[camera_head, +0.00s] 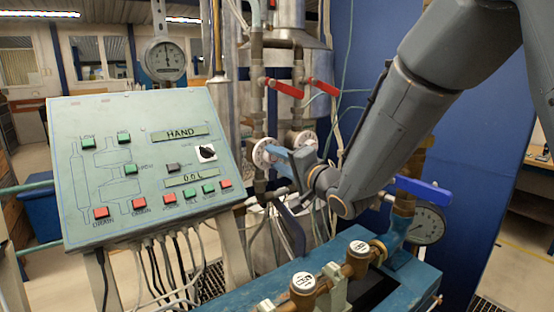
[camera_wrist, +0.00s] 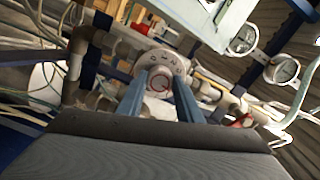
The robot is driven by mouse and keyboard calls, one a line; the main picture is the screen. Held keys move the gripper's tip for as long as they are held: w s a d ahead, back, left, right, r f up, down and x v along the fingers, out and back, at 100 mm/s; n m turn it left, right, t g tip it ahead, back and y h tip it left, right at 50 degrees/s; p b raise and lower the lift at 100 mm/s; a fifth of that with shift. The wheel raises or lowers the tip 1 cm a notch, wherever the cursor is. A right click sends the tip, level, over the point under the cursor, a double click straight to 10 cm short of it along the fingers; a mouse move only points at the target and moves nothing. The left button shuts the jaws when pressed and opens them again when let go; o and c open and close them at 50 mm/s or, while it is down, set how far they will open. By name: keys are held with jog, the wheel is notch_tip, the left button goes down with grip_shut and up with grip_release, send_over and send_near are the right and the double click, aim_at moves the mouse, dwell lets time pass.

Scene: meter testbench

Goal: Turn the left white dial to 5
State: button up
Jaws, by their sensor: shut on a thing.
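The left white dial (camera_head: 262,153) sits on the pipework just right of the control panel, partly covered by my gripper (camera_head: 277,156). In the wrist view the same white dial (camera_wrist: 160,63) shows numbers around its rim and a red mark on its hub. My gripper (camera_wrist: 160,88) has its two blue-grey fingers on either side of the hub, shut on it. The exact number set cannot be read. A second white dial (camera_head: 304,139) is just to the right, behind my gripper and partly hidden.
Two red lever handles (camera_head: 284,88) are above the dials. A sloped control panel (camera_head: 100,200) with buttons stands at left. A blue lever (camera_head: 424,189) and a pressure gauge (camera_head: 427,223) are at right. Brass meters (camera_head: 303,284) stand on the blue bench in front.

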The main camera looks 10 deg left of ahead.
jog(key=o, duration=1)
jog(key=shift+o, duration=0.2)
jog(key=b+v, duration=0.2)
jog(key=v, duration=0.5)
jog(key=shift+s+d+b, duration=0.25)
jog(key=shift+d+b, duration=0.05)
jog(key=shift+f, duration=0.1)
